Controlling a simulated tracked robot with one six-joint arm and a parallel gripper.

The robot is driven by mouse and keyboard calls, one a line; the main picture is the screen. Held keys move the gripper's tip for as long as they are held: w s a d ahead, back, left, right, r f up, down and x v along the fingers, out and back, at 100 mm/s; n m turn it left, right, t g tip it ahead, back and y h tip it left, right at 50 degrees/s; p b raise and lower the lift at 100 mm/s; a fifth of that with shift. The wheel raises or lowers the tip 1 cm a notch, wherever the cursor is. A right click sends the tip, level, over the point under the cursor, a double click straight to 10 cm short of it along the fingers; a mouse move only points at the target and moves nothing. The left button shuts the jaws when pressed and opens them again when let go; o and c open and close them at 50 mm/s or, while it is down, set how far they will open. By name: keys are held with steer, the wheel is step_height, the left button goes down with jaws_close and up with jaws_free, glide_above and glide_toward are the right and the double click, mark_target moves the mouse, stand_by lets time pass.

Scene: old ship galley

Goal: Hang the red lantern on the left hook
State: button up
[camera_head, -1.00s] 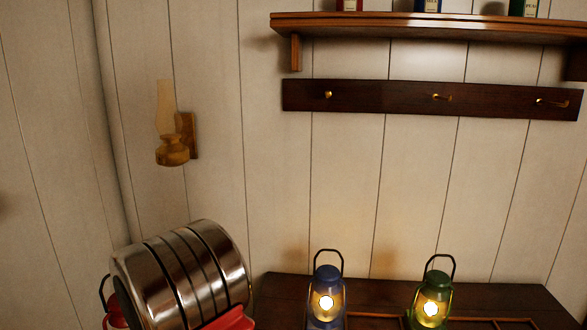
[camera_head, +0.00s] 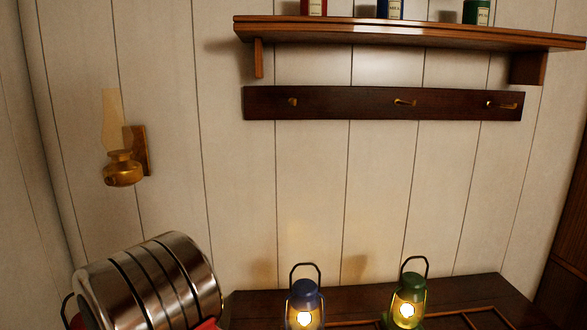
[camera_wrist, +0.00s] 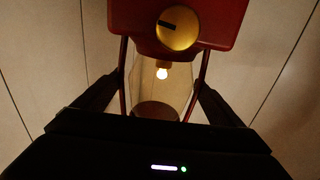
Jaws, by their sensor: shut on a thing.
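The red lantern (camera_wrist: 215,22) is held between the two dark fingers of my gripper (camera_wrist: 157,82) in the wrist view. Its red body with a brass knob, its glass and a lit bulb show there. In the head view only a bit of its red top (camera_head: 76,321) and dark handle shows at the lower left, mostly hidden by my arm. The left hook (camera_head: 293,101) is a small brass peg on a dark wall rail (camera_head: 345,103), up and to the right of my gripper. The left hook is bare.
The rail also bears a bare middle hook (camera_head: 404,102) and right hook (camera_head: 500,104). A shelf (camera_head: 400,35) with tins overhangs it. A blue lantern (camera_head: 305,295) and a green lantern (camera_head: 408,300) stand lit on the counter (camera_head: 455,291) below. A brass wall lamp (camera_head: 122,170) is at left.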

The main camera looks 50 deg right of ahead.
steer(key=s+d+r+m+h, duration=0.1)
steer(key=d+r, duration=0.9)
steer(key=d, duration=0.2)
steer(key=s+d+r+h, duration=0.1)
steer(key=d+r, duration=0.9)
steer(key=d, duration=0.3)
steer(key=s+d+r+m+g+h, duration=0.3)
steer(key=s+d+r+m+h, duration=0.2)
steer(key=s+d+r, duration=1.2)
steer(key=s+d+h, duration=0.3)
steer(key=shift+s+r+m, duration=0.15)
steer(key=shift+r+m, duration=0.2)
steer(key=shift+m, duration=0.05)
steer(key=shift+w+d, duration=0.2)
steer(key=shift+d, duration=0.05)
steer(key=w+d+f, duration=0.1)
steer(key=w+d, duration=0.5)
steer(key=d, duration=0.1)
steer(key=shift+f, duration=0.4)
steer(key=shift+w+f, duration=0.1)
